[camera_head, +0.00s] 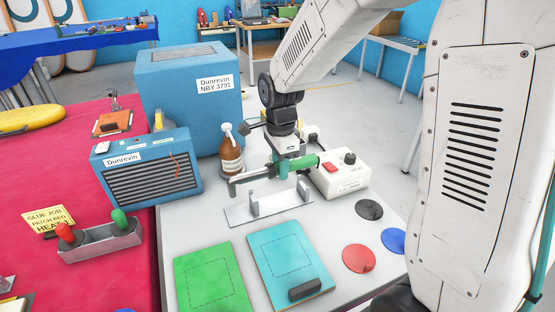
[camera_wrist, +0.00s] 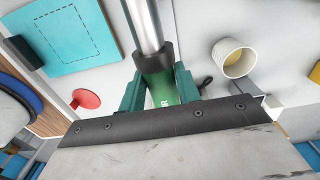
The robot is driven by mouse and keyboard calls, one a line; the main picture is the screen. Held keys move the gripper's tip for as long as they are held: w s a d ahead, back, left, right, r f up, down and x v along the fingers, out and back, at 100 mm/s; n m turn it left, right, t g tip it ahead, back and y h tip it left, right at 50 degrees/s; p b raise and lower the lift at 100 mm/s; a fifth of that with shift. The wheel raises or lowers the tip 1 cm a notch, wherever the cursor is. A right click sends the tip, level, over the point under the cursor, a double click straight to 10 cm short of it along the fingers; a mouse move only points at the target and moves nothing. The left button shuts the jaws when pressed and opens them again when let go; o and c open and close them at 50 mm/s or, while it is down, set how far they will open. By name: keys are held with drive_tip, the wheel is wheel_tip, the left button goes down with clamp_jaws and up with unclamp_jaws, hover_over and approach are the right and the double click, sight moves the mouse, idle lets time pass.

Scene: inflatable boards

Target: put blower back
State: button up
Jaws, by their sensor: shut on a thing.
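The blower has a green handle (camera_head: 303,163) and a grey metal tube (camera_head: 262,172) with a bent nozzle at its left end. My gripper (camera_head: 287,155) is shut around the green handle, and the tube points left. In the wrist view the handle (camera_wrist: 160,88) sits between the green fingers, with the tube (camera_wrist: 145,25) running up the picture. A grey metal stand (camera_head: 268,206) with two uprights lies on the table just below the blower. The blower looks roughly level and above the uprights; I cannot tell whether it touches them.
A white control box (camera_head: 343,175) with a red switch and black knob stands just right of the blower. A brown bottle (camera_head: 231,158) and a blue Dunrevin box (camera_head: 190,95) are behind left. Green (camera_head: 212,280) and turquoise (camera_head: 290,262) boards lie in front, with coloured discs to the right.

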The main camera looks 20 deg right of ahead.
drive_tip(key=shift+d+f, duration=0.1)
drive_tip(key=shift+f, duration=2.7)
drive_tip(key=shift+a, duration=0.2)
drive_tip(key=shift+f, duration=0.6)
idle(0.5)
drive_tip(key=o, duration=1.5)
drive_tip(key=shift+o, duration=0.2)
drive_tip(key=shift+r, duration=0.1)
drive_tip(key=shift+r, duration=2.95)
